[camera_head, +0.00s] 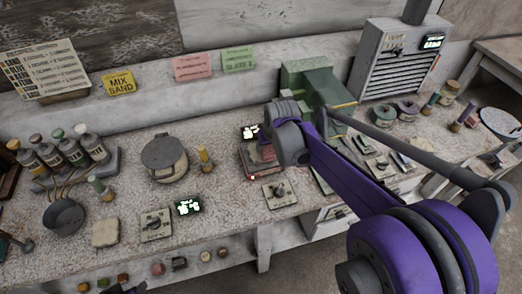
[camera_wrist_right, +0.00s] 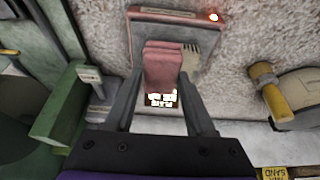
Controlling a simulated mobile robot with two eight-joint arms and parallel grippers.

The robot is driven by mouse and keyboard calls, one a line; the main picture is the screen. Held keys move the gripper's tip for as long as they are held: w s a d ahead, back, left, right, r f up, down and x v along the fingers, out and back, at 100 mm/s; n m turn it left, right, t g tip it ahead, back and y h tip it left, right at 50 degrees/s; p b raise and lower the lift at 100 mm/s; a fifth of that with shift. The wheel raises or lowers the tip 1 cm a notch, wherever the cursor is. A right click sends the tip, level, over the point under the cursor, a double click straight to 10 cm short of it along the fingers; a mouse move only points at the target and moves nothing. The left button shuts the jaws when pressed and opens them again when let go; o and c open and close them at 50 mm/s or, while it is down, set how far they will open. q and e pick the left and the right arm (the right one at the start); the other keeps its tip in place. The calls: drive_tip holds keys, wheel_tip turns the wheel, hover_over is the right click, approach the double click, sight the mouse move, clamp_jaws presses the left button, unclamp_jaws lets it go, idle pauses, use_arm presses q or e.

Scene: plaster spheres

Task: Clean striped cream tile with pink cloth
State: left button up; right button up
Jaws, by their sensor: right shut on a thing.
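The pink cloth (camera_wrist_right: 163,68) is a folded pad between the two fingers of my right gripper (camera_wrist_right: 162,78), which is shut on it. The cloth is over a red-framed tray (camera_wrist_right: 142,27). A pale patch with dark stripes (camera_wrist_right: 190,66) shows beside the cloth on the tray; it looks like the striped cream tile, partly hidden by cloth and finger. I cannot tell whether the cloth touches it. In the head view the red tray (camera_head: 247,163) lies below my right wrist, which hides part of it. My left gripper is not clearly in view.
A lit display (camera_head: 250,131) stands behind the tray. A green machine (camera_head: 312,84) is close to its right, with a round lidded pot (camera_head: 164,156) and a yellow-banded bottle (camera_head: 205,159) to its left. A switch box (camera_head: 280,192) lies in front, near the bench edge.

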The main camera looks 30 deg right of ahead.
drive_tip(key=shift+s+a+f, duration=0.1)
drive_tip(key=shift+s+a, duration=0.15)
drive_tip(key=shift+s, duration=0.8)
drive_tip(key=shift+w+d, duration=0.25)
drive_tip(key=shift+w, duration=0.8)
drive_tip(key=shift+w+d, duration=0.25)
drive_tip(key=shift+w, duration=0.8)
drive_tip(key=shift+s+a+r+p, duration=0.25)
drive_tip(key=shift+s+r+p, duration=0.2)
drive_tip(key=shift+s+r, duration=0.5)
drive_tip(key=shift+s+f, duration=0.1)
drive_tip(key=shift+f, duration=0.05)
drive_tip(key=shift+w+d+f, duration=0.1)
drive_tip(key=shift+w+d, duration=0.1)
drive_tip(key=shift+w, duration=0.6)
drive_tip(key=shift+w+d+f, duration=0.1)
drive_tip(key=shift+w+d, duration=0.05)
drive_tip(key=shift+w, duration=0.6)
